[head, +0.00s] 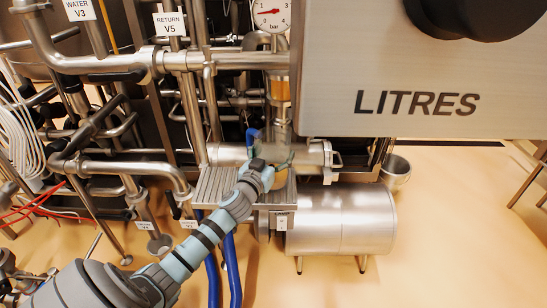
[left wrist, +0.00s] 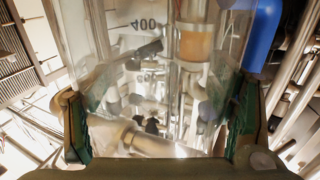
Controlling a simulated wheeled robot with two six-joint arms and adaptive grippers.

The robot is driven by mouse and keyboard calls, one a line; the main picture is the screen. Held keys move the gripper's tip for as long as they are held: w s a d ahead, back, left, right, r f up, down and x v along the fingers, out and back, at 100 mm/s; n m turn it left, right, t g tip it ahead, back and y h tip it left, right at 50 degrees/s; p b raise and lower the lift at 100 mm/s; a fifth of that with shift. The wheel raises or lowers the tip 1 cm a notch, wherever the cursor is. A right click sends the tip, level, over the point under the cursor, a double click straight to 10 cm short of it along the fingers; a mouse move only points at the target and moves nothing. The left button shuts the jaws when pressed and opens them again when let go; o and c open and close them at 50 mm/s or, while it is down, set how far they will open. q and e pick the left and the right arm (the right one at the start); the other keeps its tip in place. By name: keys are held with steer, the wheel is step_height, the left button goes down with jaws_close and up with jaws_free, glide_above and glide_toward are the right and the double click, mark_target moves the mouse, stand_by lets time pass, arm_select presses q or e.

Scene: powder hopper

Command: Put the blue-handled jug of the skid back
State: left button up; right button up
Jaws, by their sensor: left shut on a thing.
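The clear jug (left wrist: 140,45) with printed graduations fills the middle of the left wrist view. Its blue handle (left wrist: 262,38) is at the right there. In the head view the blue handle (head: 251,137) shows just above my left gripper (head: 273,164), at the skid. The gripper's green-padded fingers (left wrist: 160,120) press on both sides of the jug. Pipes show through the clear wall. The jug is near a ribbed metal step (head: 214,187), under a vertical sight glass. I cannot tell whether its base touches anything. My right gripper is not in view.
The sight glass (head: 281,90) with amber contents and a pressure gauge (head: 270,13) stand above the jug. A large LITRES panel (head: 420,70) overhangs at the right. A steel cylinder (head: 340,220) lies below. Pipes crowd the left; open floor is at lower right.

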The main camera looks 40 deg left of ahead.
arm_select(q)
steer(key=o, duration=1.6)
steer(key=shift+s, duration=0.1)
steer(key=v, duration=1.1)
steer(key=shift+s, duration=0.4)
steer(key=shift+d, duration=0.15)
